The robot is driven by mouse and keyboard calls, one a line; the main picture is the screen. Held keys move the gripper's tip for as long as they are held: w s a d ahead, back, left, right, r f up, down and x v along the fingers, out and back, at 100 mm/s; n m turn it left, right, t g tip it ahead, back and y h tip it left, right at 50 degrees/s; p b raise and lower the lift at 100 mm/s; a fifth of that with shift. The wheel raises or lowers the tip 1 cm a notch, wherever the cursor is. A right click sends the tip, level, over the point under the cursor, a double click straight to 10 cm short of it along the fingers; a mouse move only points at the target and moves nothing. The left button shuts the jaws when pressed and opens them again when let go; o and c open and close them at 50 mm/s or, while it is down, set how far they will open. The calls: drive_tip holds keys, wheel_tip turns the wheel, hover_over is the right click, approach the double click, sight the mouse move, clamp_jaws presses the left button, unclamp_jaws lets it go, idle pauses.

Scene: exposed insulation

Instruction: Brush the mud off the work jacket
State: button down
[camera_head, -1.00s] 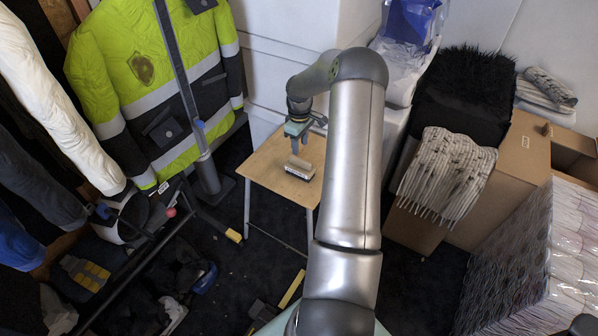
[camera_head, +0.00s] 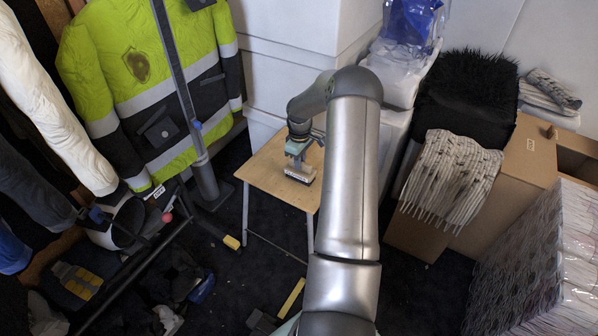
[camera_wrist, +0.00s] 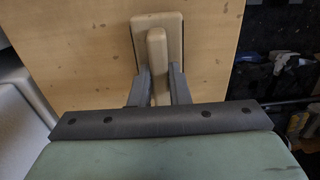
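The work jacket (camera_head: 190,98) hangs at the upper left in the head view, hi-vis yellow and dark with grey bands. A brown mud patch (camera_head: 137,66) shows on its upper part. A brush (camera_head: 299,173) with a pale wooden handle lies on a small wooden table (camera_head: 265,178). In the wrist view the brush's block (camera_wrist: 173,33) and upright handle (camera_wrist: 157,62) show from above; its bristles are hidden there. My gripper (camera_wrist: 159,72) points down, its two fingers on either side of the handle. It looks open, with little space beside the handle.
A dark post (camera_head: 180,75) stands in front of the jacket. Cardboard boxes (camera_head: 510,185) and a striped textile (camera_head: 452,175) are at the right. White cabinets (camera_head: 285,60) stand behind the table.

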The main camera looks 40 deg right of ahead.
drive_tip(key=shift+w+r+p, duration=0.1)
drive_tip(key=shift+r+p, duration=1.75)
drive_tip(key=shift+r, duration=1.2)
